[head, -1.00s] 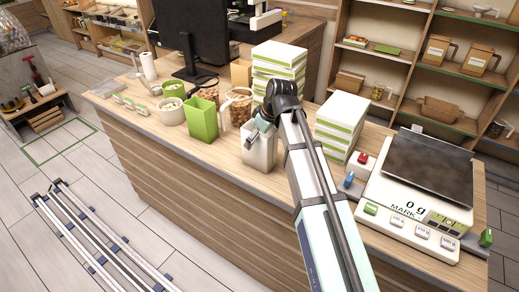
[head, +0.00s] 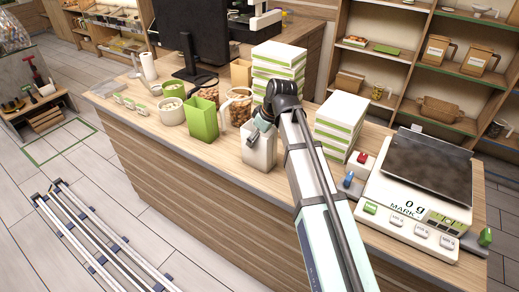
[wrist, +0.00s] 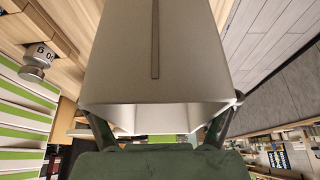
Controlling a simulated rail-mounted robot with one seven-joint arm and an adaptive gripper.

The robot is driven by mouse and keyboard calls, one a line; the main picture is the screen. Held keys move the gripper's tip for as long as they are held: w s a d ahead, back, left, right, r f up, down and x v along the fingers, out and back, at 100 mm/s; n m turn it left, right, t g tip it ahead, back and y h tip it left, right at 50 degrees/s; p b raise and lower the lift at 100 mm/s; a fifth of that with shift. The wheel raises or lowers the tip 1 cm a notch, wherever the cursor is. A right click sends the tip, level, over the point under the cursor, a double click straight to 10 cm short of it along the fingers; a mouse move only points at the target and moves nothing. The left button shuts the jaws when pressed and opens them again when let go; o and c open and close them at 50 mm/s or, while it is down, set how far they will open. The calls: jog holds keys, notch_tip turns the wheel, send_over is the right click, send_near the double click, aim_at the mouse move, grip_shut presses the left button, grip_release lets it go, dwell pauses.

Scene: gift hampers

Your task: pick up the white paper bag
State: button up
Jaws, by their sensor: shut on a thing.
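The white paper bag (head: 260,151) is upright at the front edge of the wooden counter, left of my forearm in the head view. My gripper (head: 262,126) is at its top from above, shut on it. In the wrist view the bag (wrist: 118,55) fills the upper middle, with its open rim toward the camera and a finger at each side. Whether its base touches the counter is hard to tell.
A green bag (head: 202,119) and a jar of nuts (head: 238,107) stand close on the left. Stacked white-and-green boxes (head: 279,62) are behind, and another stack (head: 340,124) is on the right. A scale (head: 416,207) stands further right.

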jog(key=shift+s+f, duration=0.25)
jog(key=shift+f, duration=0.1)
jog(key=shift+w+r, duration=0.1)
jog(key=shift+r, duration=0.05)
jog(key=shift+w+r+b, duration=0.2)
jog(key=shift+r+b, duration=0.1)
jog(key=shift+r, duration=0.9)
jog(key=shift+c, duration=1)
notch_tip(320, 180, up, 18)
jog(key=b, duration=0.4)
